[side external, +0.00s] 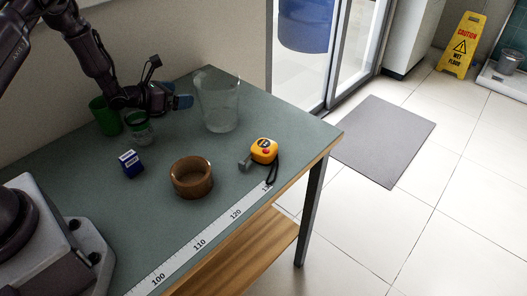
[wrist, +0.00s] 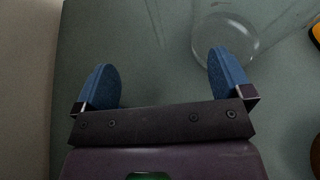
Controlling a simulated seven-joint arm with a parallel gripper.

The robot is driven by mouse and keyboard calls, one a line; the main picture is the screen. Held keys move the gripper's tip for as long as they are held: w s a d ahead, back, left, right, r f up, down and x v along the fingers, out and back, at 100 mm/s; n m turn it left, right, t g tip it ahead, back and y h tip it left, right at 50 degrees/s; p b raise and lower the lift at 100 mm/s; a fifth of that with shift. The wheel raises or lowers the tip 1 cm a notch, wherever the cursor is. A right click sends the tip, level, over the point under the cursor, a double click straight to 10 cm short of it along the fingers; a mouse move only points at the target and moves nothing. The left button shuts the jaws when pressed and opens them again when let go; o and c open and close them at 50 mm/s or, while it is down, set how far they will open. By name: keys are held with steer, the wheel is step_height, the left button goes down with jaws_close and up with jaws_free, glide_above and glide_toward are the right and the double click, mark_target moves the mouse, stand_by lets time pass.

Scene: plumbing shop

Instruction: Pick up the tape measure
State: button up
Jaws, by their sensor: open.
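The yellow tape measure (side external: 264,150) lies on the green tabletop near its right edge, with a black strap hanging beside it. In the wrist view a small part of it (wrist: 315,34) shows at the upper right edge. My gripper (side external: 184,102) is above the back of the table, left of the clear pitcher and well away from the tape measure. In the wrist view my gripper (wrist: 163,82) has its two blue fingertips wide apart with nothing between them.
A clear pitcher (side external: 219,105) stands between my gripper and the tape measure; its base (wrist: 226,42) is just beyond the right fingertip in the wrist view. A brown bowl (side external: 191,178), a blue box (side external: 131,164), a green cup (side external: 104,115) and a clear jar (side external: 139,130) stand nearby. A grey bolt-like piece (side external: 245,165) lies beside the tape.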

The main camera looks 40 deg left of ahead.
step_height(320, 180, up, 14)
steer(key=r+m+g+h, duration=0.1)
steer(key=m+g+h, duration=0.1)
steer(key=m+h, duration=0.4)
glide_above(267, 146)
steer(key=s+a, duration=0.3)
steer(key=s, duration=0.2)
steer(key=f, duration=1.6)
steer(key=shift+w+f, duration=0.3)
steer(key=shift+f, duration=0.5)
steer(key=shift+w+d+f, duration=0.15)
steer(key=shift+d+f, duration=0.05)
steer(key=shift+f, duration=0.15)
steer(key=x, duration=0.4)
steer(key=shift+w+d, duration=0.15)
steer(key=shift+w, duration=0.1)
